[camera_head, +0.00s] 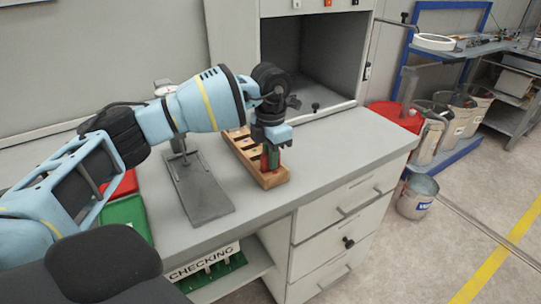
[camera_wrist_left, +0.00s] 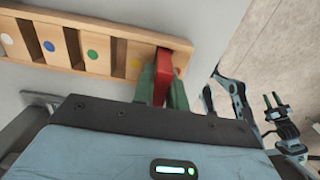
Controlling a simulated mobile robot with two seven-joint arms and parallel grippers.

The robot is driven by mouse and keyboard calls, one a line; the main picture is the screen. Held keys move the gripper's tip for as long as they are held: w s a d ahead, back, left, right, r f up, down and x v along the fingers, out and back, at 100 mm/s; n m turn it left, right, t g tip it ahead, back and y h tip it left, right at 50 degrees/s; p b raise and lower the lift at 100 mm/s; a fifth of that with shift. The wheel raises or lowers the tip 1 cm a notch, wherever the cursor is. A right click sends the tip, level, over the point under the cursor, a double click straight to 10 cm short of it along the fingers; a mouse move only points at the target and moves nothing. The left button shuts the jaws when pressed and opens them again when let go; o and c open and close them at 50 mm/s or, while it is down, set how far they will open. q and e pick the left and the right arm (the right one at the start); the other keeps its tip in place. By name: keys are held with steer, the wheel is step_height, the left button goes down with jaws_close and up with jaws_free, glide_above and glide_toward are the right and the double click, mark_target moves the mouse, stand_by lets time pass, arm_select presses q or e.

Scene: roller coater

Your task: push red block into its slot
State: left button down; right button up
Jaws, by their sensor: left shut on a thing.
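The wooden slotted rack (camera_head: 243,158) lies on the grey bench. In the left wrist view the rack (camera_wrist_left: 110,35) shows a row of dark slots with coloured dots between them. My left gripper (camera_head: 270,160) points down over the rack's near end and is shut on the red block (camera_wrist_left: 163,66). Its green fingers (camera_wrist_left: 162,88) hold the block upright at the end slot, beside the yellow dot. The block's lower end is hidden, so its depth in the slot cannot be told. My right gripper (camera_wrist_left: 273,103) shows small in the left wrist view, away from the rack.
A grey metal stand (camera_head: 200,187) is left of the rack. A green bin (camera_head: 125,213) and a red bin (camera_head: 122,184) are further left, partly behind my arm. An open cabinet (camera_head: 315,60) stands behind. The bench top right of the rack is clear.

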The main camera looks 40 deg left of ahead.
arm_select(q)
steer(key=c, duration=1.4)
jaws_free()
steer(key=shift+f, duration=0.1)
step_height(320, 180, up, 12)
steer(key=shift+r, duration=0.2)
